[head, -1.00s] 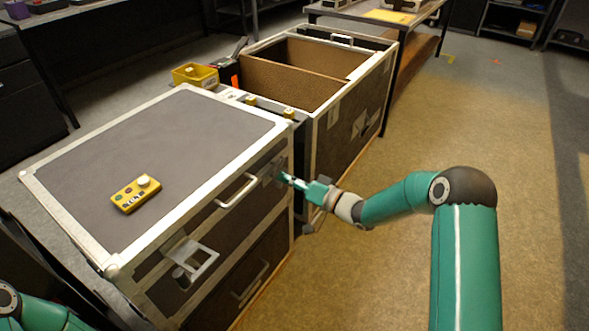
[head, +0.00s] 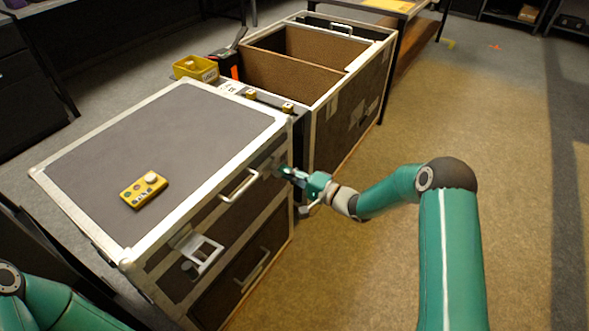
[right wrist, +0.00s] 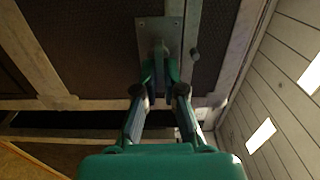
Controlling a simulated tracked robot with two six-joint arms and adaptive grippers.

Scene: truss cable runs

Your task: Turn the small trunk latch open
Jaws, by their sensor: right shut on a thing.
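The small trunk latch sits on a grey metal plate (head: 277,164) on the front face of the closed dark trunk (head: 165,140), near its right corner. In the right wrist view the plate (right wrist: 159,28) is upright with the fingers in front of it. My right gripper (head: 288,173) is at the latch; in the right wrist view its fingers (right wrist: 160,76) are closed together on the latch's handle. The fingers hide most of the handle, so its exact angle is hard to tell. My left gripper is out of view; only part of that arm shows at the lower left.
A yellow button box (head: 144,189) lies on the trunk lid. A bar handle (head: 239,186) and a larger metal latch (head: 201,252) are on the trunk front. Behind stands an open trunk (head: 373,85) beside a yellow bin (head: 196,68). The floor at right is clear.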

